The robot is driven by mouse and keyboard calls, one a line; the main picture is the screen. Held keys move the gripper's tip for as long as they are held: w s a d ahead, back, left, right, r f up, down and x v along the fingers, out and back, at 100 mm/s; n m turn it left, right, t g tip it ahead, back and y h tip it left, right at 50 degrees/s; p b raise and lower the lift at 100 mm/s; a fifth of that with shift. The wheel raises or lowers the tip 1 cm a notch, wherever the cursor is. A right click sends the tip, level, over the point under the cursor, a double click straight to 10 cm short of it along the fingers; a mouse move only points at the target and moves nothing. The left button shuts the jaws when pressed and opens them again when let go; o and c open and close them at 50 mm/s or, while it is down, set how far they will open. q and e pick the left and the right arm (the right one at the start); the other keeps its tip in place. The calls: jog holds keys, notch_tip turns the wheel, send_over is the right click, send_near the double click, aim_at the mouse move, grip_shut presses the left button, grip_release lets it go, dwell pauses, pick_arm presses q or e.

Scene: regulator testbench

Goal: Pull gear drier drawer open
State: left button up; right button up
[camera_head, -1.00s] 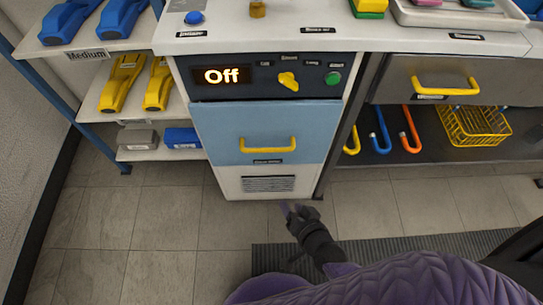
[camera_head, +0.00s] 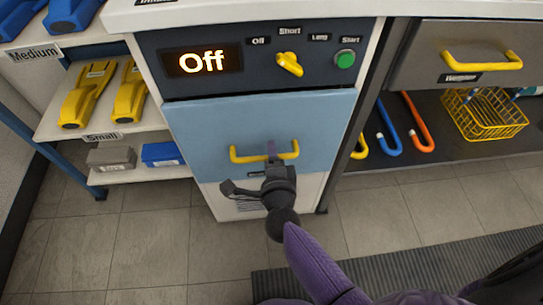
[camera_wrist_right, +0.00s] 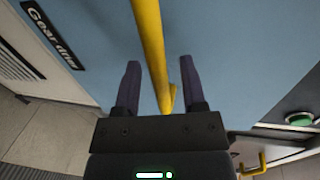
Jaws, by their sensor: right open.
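The gear drier drawer (camera_head: 205,125) has a light blue front and looks shut, under a dark panel that reads "Off". Its yellow bar handle (camera_head: 240,157) runs across the front and also shows in the right wrist view (camera_wrist_right: 150,50). My right gripper (camera_head: 271,148) is at the middle of the handle. In the right wrist view its two dark fingers (camera_wrist_right: 158,85) are open, one on each side of the yellow bar. I cannot tell whether either finger touches it. The label (camera_wrist_right: 50,30) lies to the left there. My left gripper is not in view.
The panel above has a yellow knob (camera_head: 290,64) and a green button (camera_head: 345,59). A grey drawer (camera_head: 430,70) with a yellow handle is at right, above hooks and a yellow basket (camera_head: 484,115). Shelves with yellow and blue items stand at left.

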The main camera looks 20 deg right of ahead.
grip_shut()
dwell(1.4)
